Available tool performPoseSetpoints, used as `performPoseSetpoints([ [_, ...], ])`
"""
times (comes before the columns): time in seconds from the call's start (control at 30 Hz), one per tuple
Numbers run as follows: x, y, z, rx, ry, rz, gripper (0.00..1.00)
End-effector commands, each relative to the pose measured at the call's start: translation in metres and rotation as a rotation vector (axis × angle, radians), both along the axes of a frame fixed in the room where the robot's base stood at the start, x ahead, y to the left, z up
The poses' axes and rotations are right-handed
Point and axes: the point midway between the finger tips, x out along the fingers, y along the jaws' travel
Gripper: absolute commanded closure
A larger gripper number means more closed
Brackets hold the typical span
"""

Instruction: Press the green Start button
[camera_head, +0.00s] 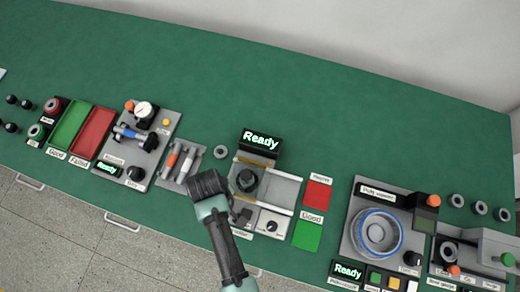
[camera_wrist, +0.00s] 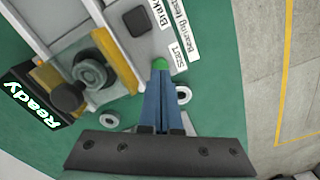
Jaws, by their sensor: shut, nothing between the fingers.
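The green Start button (camera_wrist: 160,63) shows in the wrist view at the edge of a light panel, beside the "Start" label (camera_wrist: 178,54). My gripper's blue fingers (camera_wrist: 161,75) are closed together, with nothing between them. Their tips overlap the button in the picture and hide part of it. I cannot tell whether they touch it or whether it is pressed in. In the head view my gripper (camera_head: 233,222) is over the left side of the bearing test station (camera_head: 268,220), and the button is hidden there behind my gripper and arm.
A lit "Ready" display (camera_head: 262,142) stands behind the station. A dark motor part (camera_head: 246,181) sits in its fixture. A black switch (camera_wrist: 138,21) lies near the button. Red (camera_head: 317,195) and green (camera_head: 307,235) pads lie to the right. The green table is clear at the back.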

Motion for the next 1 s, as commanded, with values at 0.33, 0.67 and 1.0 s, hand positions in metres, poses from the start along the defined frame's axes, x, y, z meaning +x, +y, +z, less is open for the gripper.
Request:
performPoseSetpoints([
  [0.33, 0.0, 0.0, -0.009, 0.0, 0.0, 0.0, 1.0],
  [0.67, 0.0, 0.0, -0.019, -0.001, 0.001, 0.0, 1.0],
  [1.0, 0.0, 0.0, -0.018, 0.0, 0.0, 0.0, 1.0],
])
